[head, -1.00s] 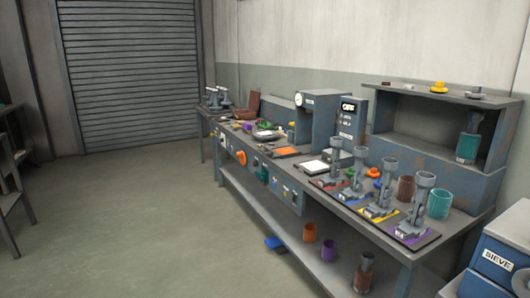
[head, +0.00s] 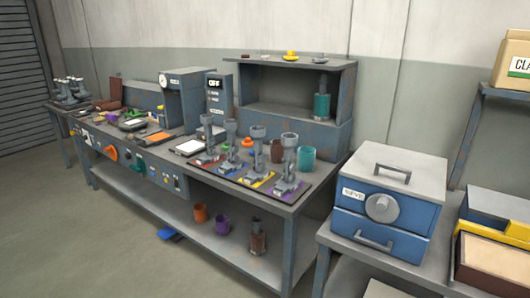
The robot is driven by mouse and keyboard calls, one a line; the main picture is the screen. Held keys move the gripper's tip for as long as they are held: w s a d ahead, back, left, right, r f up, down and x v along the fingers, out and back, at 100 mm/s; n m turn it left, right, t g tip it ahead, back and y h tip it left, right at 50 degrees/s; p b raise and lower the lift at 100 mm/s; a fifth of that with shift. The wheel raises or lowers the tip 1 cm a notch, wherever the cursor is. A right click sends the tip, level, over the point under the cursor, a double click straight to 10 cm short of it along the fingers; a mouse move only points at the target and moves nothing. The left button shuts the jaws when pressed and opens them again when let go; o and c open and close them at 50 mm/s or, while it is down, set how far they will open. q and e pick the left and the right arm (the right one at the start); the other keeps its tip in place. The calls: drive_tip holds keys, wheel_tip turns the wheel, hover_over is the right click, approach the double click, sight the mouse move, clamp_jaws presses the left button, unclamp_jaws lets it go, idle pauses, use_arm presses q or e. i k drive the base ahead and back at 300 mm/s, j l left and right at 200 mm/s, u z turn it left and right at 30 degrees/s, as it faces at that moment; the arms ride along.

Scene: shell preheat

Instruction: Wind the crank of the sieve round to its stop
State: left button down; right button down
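The sieve (head: 416,215) is a blue box with a grey lid and a "SIEVE" label, on a grey side table at the right. A round grey knob or disc (head: 382,207) sits on its front; I cannot make out a crank arm on it. A grey handle (head: 379,173) is on the lid, and a drawer with a grey pull (head: 374,241) is below. Neither of my grippers shows in the head view.
A long workbench (head: 257,190) with several grey stands on coloured pads is left of the sieve. To the sieve's right are a yellow-edged container (head: 483,232) and a shelf with a carton (head: 515,62). Floor (head: 85,225) is free at the front left.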

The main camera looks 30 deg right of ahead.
sight(382, 208)
drive_tip(key=z, duration=1.7)
